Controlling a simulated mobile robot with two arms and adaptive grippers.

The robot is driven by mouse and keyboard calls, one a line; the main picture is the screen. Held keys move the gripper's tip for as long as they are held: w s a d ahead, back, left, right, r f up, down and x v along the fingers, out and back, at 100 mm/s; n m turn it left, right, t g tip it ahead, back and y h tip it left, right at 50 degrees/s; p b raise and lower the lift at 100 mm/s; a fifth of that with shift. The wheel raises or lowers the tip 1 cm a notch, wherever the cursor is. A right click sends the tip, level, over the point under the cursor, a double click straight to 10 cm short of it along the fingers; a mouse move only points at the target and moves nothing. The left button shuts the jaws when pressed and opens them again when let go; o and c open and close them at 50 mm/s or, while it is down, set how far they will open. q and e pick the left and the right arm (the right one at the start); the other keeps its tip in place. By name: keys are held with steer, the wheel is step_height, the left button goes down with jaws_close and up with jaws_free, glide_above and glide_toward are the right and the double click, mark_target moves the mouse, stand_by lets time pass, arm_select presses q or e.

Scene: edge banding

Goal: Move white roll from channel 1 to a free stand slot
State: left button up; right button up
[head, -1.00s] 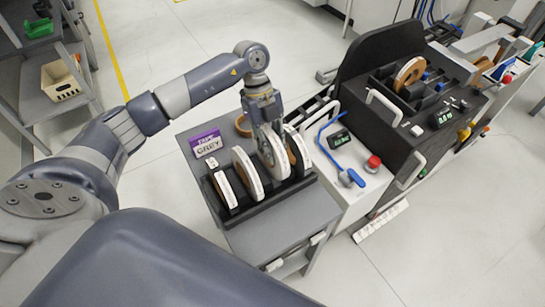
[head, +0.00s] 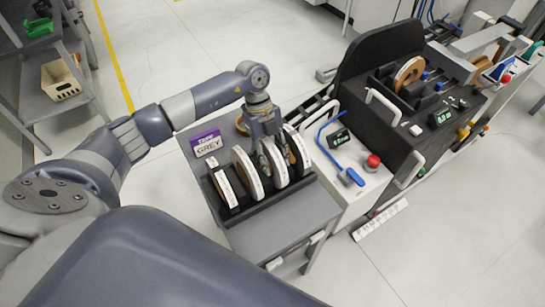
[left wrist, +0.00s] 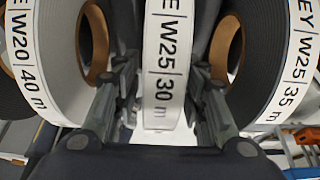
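The white roll (head: 276,165), its rim label reading "E W25 30 m" in the left wrist view (left wrist: 166,70), stands upright among other rolls in the dark stand (head: 262,207). It appears to be the third from the left. My left gripper (head: 267,143) reaches down over it from above. In the left wrist view my left gripper (left wrist: 165,75) has a finger on each side of the roll and appears shut on it. The fingertips and the roll's bottom are hidden, so I cannot tell whether it is fully seated. My right gripper is out of view.
Rolls flank it closely: "W20 40 m" (left wrist: 45,60) and "EY W25 35 m" (left wrist: 295,65). A leftmost roll (head: 224,189) stands in the stand too. A "GREY" sign (head: 207,147) is behind. The machine (head: 375,130) with a red button (head: 373,161) is at right.

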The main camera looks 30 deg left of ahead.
arm_select(q)
steer(key=shift+r, duration=0.1)
steer(key=shift+r, duration=0.25)
steer(key=shift+w+a+r, duration=0.1)
steer(key=shift+a+r, duration=0.05)
steer(key=shift+r, duration=0.15)
steer(key=b+v, duration=0.3)
steer(key=v, duration=0.7)
steer(key=shift+a+r, duration=0.15)
steer(key=shift+r, duration=0.1)
steer(key=shift+a+r, duration=0.1)
steer(key=shift+r, duration=0.2)
